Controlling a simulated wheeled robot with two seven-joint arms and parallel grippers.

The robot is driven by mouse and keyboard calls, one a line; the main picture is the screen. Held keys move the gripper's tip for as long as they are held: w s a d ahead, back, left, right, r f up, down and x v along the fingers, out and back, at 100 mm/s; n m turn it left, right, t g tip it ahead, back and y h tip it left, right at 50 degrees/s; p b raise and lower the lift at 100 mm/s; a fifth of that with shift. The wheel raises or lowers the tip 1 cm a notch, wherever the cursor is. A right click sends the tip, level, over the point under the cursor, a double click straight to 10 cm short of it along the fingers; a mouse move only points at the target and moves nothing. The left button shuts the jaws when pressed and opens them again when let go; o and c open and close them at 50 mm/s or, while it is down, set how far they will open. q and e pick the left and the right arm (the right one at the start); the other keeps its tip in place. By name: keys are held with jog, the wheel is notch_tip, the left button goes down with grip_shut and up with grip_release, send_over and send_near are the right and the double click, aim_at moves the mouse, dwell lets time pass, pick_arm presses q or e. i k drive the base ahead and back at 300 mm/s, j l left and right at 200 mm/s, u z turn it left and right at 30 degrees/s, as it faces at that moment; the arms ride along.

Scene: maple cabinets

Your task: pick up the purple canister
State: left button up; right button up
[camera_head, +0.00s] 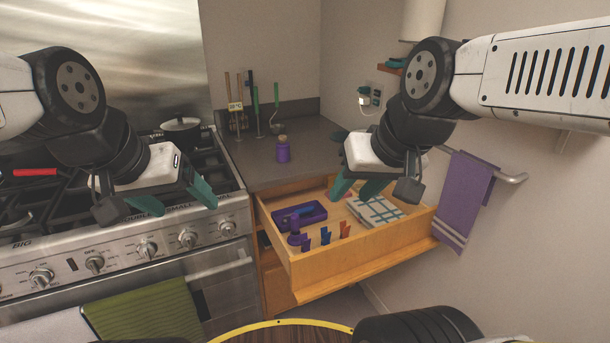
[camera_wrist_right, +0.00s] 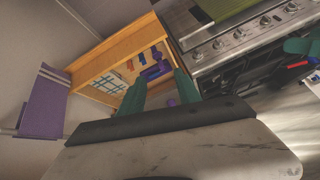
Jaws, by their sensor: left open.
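The purple canister (camera_head: 283,152) stands upright on the dark counter, with a tan cork-like stopper on top. My right gripper (camera_head: 357,188) has its green fingers apart, over the open drawer, to the right of the canister and nearer me. Its two fingers (camera_wrist_right: 159,92) also show in the right wrist view, with nothing held between them. A small purple patch between them there may be the canister, but I cannot be sure. My left gripper (camera_head: 177,199) is open and empty above the front of the stove, left of the canister and nearer me.
An open wooden drawer (camera_head: 345,265) holds a purple tray (camera_head: 312,217), a checked cloth (camera_head: 375,211) and several small clips. Upright utensils (camera_head: 255,105) stand behind the canister. A lidded pot (camera_head: 181,131) is on the stove. A purple towel (camera_head: 464,195) hangs at right.

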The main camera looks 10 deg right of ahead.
aim_at(282, 150)
jog(key=i+u, duration=0.4)
jog(key=i+l+u, duration=0.1)
jog(key=u, duration=0.3)
jog(key=i+l+u, duration=0.2)
jog(key=u, duration=0.2)
jog(key=i, duration=0.1)
